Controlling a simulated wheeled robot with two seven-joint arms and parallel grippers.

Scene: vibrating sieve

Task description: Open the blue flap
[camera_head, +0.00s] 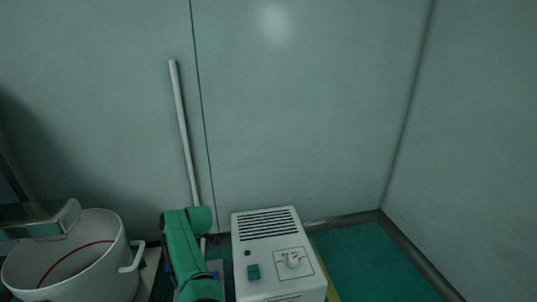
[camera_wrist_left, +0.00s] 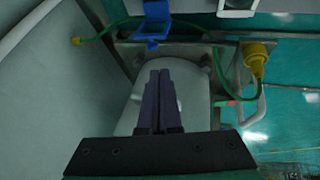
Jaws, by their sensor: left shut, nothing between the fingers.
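The blue flap (camera_wrist_left: 156,20) shows at the top of the left wrist view, with a narrower blue part hanging below it. My left gripper (camera_wrist_left: 160,74) is shut and empty. Its dark fingers point toward the blue flap, and a gap shows in the picture between the fingertips and the blue part. My left fingers are hidden there. My right gripper is in neither view.
A white pot (camera_head: 95,270) with a red line inside stands at the left. A white control box (camera_head: 275,250) with a knob stands right of my arm. A yellow fitting (camera_wrist_left: 256,62) with a green cable sits right of the flap. Green floor is open at right.

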